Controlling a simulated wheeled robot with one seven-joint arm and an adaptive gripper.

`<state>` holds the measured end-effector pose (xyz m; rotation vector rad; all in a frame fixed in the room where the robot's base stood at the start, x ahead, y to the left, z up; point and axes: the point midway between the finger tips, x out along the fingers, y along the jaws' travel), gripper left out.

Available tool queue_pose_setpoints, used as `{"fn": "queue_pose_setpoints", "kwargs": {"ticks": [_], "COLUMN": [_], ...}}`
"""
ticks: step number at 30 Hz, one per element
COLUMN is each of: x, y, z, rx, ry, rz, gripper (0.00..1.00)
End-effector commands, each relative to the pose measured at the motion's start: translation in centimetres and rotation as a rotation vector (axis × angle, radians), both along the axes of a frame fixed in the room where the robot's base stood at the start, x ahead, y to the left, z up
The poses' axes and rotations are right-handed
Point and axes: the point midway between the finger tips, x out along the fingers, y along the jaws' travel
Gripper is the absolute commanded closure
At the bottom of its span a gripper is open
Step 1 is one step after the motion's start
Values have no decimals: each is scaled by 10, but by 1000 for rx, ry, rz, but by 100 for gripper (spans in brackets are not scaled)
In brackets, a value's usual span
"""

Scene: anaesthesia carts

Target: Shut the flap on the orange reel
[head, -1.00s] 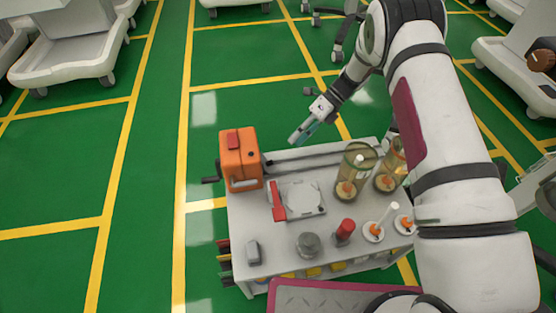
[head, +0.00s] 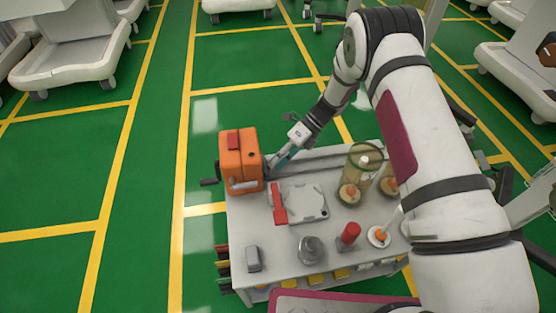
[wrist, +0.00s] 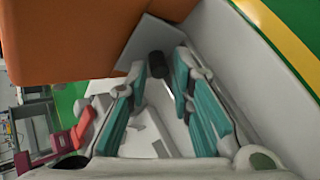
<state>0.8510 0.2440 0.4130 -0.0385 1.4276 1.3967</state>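The orange reel (head: 240,160) stands upright at the back left corner of the cart top, with a red patch on its top. In the wrist view its orange side (wrist: 75,40) fills the upper left. A grey plate (wrist: 122,68), which may be the flap, juts out at an angle below the orange side, beside my left finger. My gripper (head: 275,162) is just right of the reel, low over the cart's back edge. In the wrist view its teal fingers (wrist: 162,72) are apart, with a small dark cylinder (wrist: 155,64) showing beyond them. I cannot tell whether they touch the plate.
The cart top (head: 240,220) holds a white device with a red bar (head: 302,203), a red-capped item (head: 349,234), a metal knob (head: 311,249) and clear jars (head: 364,172). A dark crank (head: 209,182) sticks out left of the reel. Green floor lies open to the left.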

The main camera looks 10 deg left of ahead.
Motion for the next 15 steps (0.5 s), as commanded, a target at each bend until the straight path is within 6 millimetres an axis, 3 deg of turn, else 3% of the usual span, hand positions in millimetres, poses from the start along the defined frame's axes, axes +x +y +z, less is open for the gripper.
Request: {"fn": "queue_pose_setpoints", "kwargs": {"ticks": [2,8,15], "x": [0,1,0], "y": [0,-1,1], "z": [0,-2,-14], "rx": [0,8,185], "ry": [0,3,56], "rz": [0,-2,-5], "gripper": [100,100,100]}}
